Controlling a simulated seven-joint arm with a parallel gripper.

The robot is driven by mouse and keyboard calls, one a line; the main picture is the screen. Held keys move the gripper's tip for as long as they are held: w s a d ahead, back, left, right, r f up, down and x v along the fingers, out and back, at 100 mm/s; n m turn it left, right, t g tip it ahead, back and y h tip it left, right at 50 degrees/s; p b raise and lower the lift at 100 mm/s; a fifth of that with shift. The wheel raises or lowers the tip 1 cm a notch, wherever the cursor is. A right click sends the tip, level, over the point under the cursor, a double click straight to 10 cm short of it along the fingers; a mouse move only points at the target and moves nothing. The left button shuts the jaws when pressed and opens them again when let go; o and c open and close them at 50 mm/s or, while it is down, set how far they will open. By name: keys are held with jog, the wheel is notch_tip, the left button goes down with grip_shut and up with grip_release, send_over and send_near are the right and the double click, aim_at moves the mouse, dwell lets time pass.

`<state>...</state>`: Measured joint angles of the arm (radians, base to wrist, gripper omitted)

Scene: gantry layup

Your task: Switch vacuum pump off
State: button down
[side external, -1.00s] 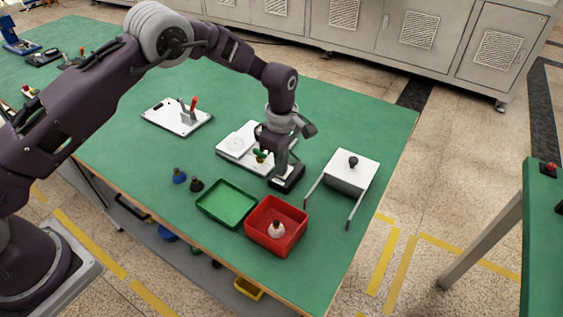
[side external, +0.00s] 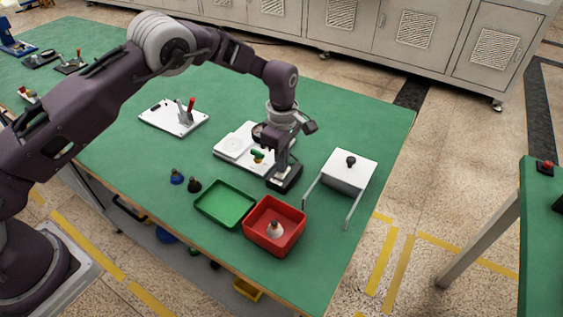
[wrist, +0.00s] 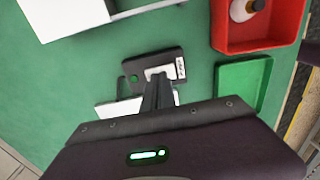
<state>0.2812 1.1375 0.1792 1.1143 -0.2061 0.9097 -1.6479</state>
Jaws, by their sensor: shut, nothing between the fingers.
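A black box (side external: 286,181) with a pale metal plate on top sits on the green table. I take it to be the vacuum pump's switch box. In the wrist view the box (wrist: 138,66) shows a silver plate (wrist: 155,73), a white label (wrist: 181,67) and a small green spot (wrist: 134,78). My gripper (side external: 280,172) points down over the box, its fingers together and empty. In the wrist view the fingertips (wrist: 159,78) overlap the silver plate's edge. They hide part of it, so I cannot tell the switch position or whether they touch it.
A white plate (side external: 228,155) with a green-handled fitting (side external: 257,154) lies beside the box. Free table lies behind.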

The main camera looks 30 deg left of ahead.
notch_tip(320, 180, up, 14)
dwell(0.4)
jog(key=shift+s+d, duration=0.25)
jog(key=shift+s, duration=0.45)
notch_tip(320, 180, down, 14)
dwell(0.3)
